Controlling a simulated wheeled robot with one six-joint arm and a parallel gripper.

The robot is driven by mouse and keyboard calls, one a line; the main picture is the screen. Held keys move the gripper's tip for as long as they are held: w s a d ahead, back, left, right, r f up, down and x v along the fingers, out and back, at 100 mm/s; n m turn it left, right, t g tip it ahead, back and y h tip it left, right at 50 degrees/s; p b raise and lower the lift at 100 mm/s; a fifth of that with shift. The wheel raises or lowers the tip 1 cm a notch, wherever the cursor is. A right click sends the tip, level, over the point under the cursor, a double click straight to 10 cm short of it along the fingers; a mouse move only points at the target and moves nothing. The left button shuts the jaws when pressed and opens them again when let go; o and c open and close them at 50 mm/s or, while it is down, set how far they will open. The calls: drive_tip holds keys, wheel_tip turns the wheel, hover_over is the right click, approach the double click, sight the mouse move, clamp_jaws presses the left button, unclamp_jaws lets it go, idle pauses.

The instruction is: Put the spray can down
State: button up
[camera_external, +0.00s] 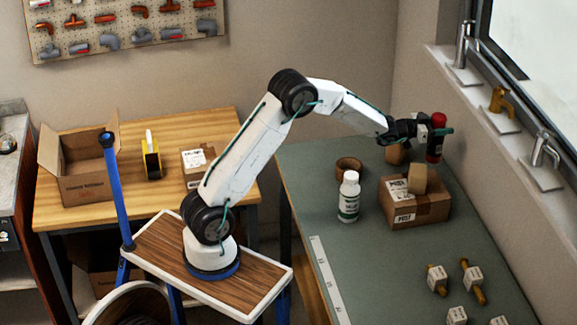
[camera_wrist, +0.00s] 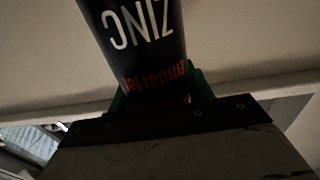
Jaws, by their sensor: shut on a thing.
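The spray can (camera_external: 437,135) has a red top and a dark lower body. It is held roughly upright in my gripper (camera_external: 440,131), raised above the far part of the green worktop (camera_external: 330,175). In the wrist view the can (camera_wrist: 138,45) is dark, with white "ZINC" lettering upside down and orange lettering near the jaws. My gripper (camera_wrist: 160,95) is shut on the can; its fingertips are mostly hidden behind the can there.
A cardboard box (camera_external: 432,212) with a small block (camera_external: 417,178) on top stands below the can. A white bottle (camera_external: 349,197), a brown bowl (camera_external: 349,165) and a brown round object (camera_external: 395,154) are nearby. Taps (camera_external: 543,150) line the sill at right.

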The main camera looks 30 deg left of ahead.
sight(444, 116)
wheel_tip(444, 116, up, 7)
drive_tip(key=shift+f, duration=0.1)
drive_tip(key=s+a+r, duration=0.1)
drive_tip(key=s+a, duration=0.2)
drive_tip(key=a, duration=1.1)
drive_tip(key=s+a+r, duration=0.1)
drive_tip(key=s+a, duration=0.2)
drive_tip(key=a, duration=1.1)
drive_tip(key=s+a+f+m+g+h, duration=0.1)
drive_tip(key=s+a, duration=0.7)
drive_tip(key=s, duration=0.4)
drive_tip(key=s+a+f+m+g+h, duration=0.1)
drive_tip(key=s+a, duration=0.8)
drive_tip(key=s, duration=0.2)
wheel_tip(444, 116, down, 10)
drive_tip(key=w+f, duration=0.2)
drive_tip(key=w, duration=0.6)
drive_tip(key=w+d+f, duration=0.1)
drive_tip(key=w+f, duration=0.2)
drive_tip(key=w, duration=0.5)
drive_tip(key=shift+d, duration=0.15)
drive_tip(key=shift+f, duration=0.1)
